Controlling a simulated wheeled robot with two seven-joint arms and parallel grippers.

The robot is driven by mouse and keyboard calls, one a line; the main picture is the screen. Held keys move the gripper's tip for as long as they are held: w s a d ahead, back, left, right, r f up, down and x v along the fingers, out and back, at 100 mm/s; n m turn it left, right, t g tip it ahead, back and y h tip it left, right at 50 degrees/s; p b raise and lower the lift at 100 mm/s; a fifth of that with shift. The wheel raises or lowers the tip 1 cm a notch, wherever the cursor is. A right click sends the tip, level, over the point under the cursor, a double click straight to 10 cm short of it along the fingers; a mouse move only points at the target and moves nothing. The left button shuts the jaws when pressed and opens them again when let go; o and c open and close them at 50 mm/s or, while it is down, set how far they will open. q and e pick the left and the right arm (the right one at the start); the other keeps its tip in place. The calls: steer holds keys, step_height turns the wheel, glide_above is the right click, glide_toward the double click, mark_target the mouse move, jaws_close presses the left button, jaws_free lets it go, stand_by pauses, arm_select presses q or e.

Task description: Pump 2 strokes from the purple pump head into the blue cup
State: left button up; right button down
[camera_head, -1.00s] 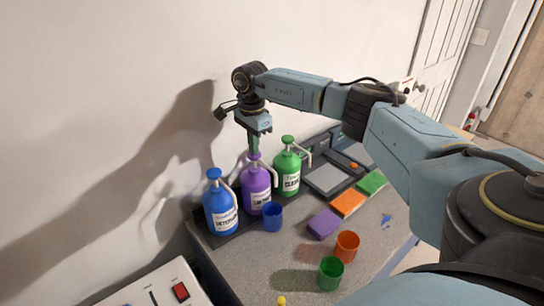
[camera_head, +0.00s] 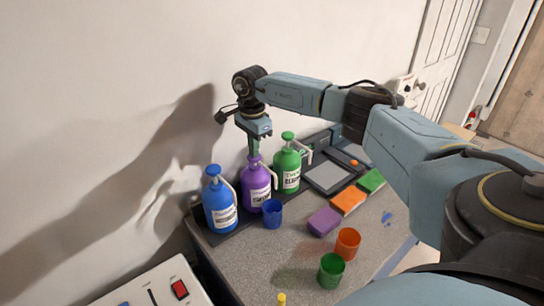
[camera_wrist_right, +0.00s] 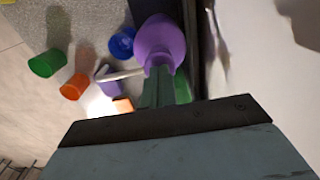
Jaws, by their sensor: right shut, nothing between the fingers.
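The purple pump bottle (camera_head: 256,188) stands upright between the blue and green bottles. Its purple pump head (camera_head: 253,160) is directly under my right gripper (camera_head: 254,152), which is shut and empty, pointing down with its fingertips at the head's top, seemingly touching it. In the right wrist view, the shut green fingers (camera_wrist_right: 166,90) end at the purple head, and a pale spout runs off to the left. The blue cup (camera_head: 272,214) stands in front of the purple bottle; it also shows in the right wrist view (camera_wrist_right: 122,43). Its inside cannot be made out. My left gripper is not in view.
A blue bottle (camera_head: 219,203) and a green bottle (camera_head: 287,168) flank the purple one closely. Orange (camera_head: 347,243) and green (camera_head: 331,270) cups stand nearer the front. Purple (camera_head: 324,222), orange (camera_head: 348,200) and green (camera_head: 371,180) blocks lie to the right. The wall is close behind.

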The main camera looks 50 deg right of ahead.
steer(key=shift+r+p, duration=1.45)
steer(key=shift+r, duration=0.35)
steer(key=shift+r, duration=0.1)
step_height(320, 180, up, 6)
steer(key=p, duration=0.4)
steer(key=shift+p, duration=0.35)
steer(key=shift+s, duration=0.1)
